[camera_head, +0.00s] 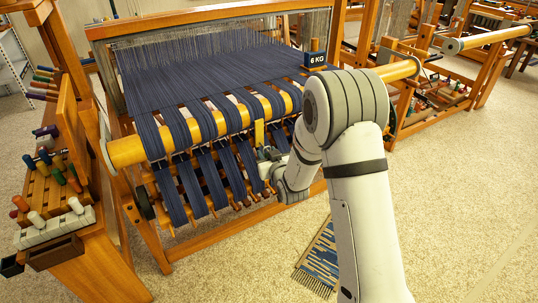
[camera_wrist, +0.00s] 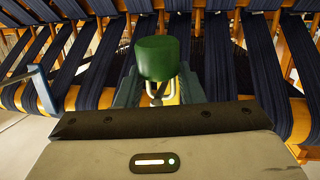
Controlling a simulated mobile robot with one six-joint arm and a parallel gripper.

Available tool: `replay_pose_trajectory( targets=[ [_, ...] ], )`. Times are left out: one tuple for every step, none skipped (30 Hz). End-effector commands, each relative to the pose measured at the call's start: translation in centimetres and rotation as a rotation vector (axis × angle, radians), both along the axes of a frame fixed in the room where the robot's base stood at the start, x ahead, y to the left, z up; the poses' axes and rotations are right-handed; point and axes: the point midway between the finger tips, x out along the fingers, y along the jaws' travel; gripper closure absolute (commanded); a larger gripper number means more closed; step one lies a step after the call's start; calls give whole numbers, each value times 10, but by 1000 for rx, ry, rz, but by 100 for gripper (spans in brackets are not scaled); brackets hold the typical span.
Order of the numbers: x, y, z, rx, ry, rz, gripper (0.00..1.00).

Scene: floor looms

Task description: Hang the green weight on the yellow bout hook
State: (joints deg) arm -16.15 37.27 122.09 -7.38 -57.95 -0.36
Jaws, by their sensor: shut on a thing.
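In the wrist view the green weight (camera_wrist: 157,58), a short cylinder with a metal loop (camera_wrist: 160,91), sits between the fingers of my gripper (camera_wrist: 158,88). The gripper is shut on it, around the loop end. In the head view my gripper (camera_head: 268,160) is low in front of the loom, close to the hanging navy bouts; the weight is not clearly seen there. A flat yellow upright piece (camera_head: 259,133) shows just above the gripper, between bouts. I cannot tell whether it is the yellow bout hook; no hook shape is clear.
Navy bouts pass over the thick wooden beam (camera_head: 212,124) and hang close together. A "6 KG" sign (camera_head: 316,60) stands on the loom. A bench with bobbins (camera_head: 60,180) is at left. A blue woven mat (camera_head: 321,262) lies on the floor; open floor is at right.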

Motion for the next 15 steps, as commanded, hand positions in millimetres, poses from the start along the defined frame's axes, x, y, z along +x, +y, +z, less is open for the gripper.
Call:
replay_pose_trajectory(
  targets=[
    [0,0,1,1,-2,0,100],
    [0,0,1,1,-2,0,100],
    [0,0,1,1,-2,0,100],
    [0,0,1,1,-2,0,100],
    [0,0,1,1,-2,-1,100],
    [0,0,1,1,-2,-1,100],
    [0,0,1,1,-2,-1,100],
    [0,0,1,1,-2,-1,100],
    [0,0,1,1,-2,-1,65],
    [0,0,1,1,-2,-1,62],
    [0,0,1,1,-2,-1,60],
    [0,0,1,0,-1,-1,56],
    [0,0,1,0,-1,-1,54],
    [0,0,1,0,-1,-1,52],
    [0,-1,0,0,-1,-1,48]
  ],
)
